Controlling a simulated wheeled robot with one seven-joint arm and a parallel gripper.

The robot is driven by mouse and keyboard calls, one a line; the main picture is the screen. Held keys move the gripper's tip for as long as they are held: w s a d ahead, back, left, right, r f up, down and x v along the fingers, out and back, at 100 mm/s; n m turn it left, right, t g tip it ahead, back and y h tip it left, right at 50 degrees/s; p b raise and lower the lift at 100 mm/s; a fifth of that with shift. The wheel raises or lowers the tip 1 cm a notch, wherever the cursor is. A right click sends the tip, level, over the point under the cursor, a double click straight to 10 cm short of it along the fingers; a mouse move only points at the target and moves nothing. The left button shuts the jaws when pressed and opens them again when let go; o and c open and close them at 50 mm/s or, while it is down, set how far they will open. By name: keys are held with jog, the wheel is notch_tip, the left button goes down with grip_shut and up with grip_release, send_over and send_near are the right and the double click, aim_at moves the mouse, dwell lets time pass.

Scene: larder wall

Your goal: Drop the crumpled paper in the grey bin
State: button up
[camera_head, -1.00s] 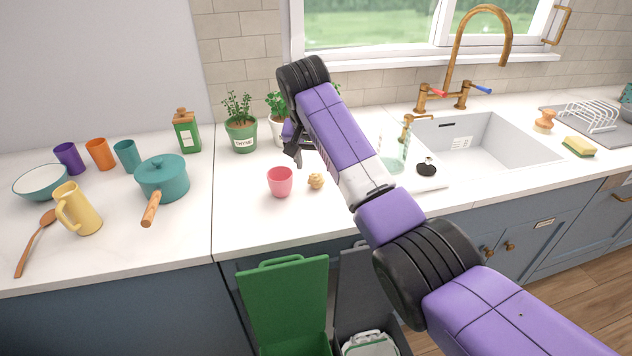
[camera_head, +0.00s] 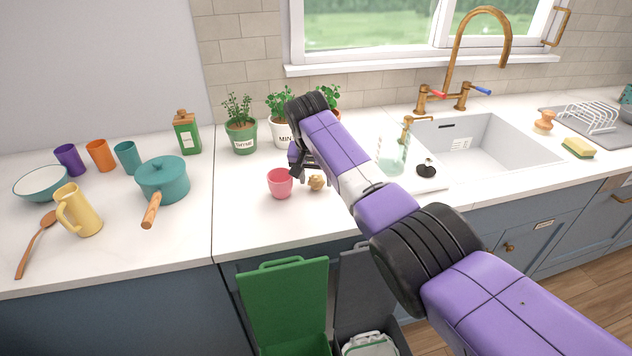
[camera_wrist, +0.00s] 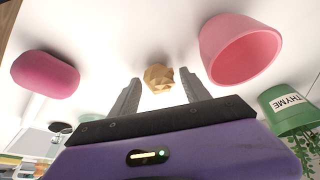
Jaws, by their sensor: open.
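The crumpled paper (camera_head: 316,183) is a small tan ball on the white counter, just right of a pink cup (camera_head: 280,183). In the wrist view the crumpled paper (camera_wrist: 159,78) lies just beyond and between my fingertips. My gripper (camera_head: 300,168) is above the counter behind the cup and paper, partly hidden by my arm. In the wrist view my gripper (camera_wrist: 160,92) is open, its two fingers apart with nothing held. The grey bin (camera_head: 354,290) is below the counter front, its lid raised, partly hidden by my arm; a pale container shows inside it.
The pink cup (camera_wrist: 240,50) is close beside one finger. A green bin (camera_head: 285,300) with raised lid stands left of the grey one. A rounded pink object (camera_wrist: 45,75) lies on the other side. Potted herbs (camera_head: 240,135) stand behind; the sink (camera_head: 485,140) is right.

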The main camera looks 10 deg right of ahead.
grip_shut()
jog(key=shift+r, duration=0.1)
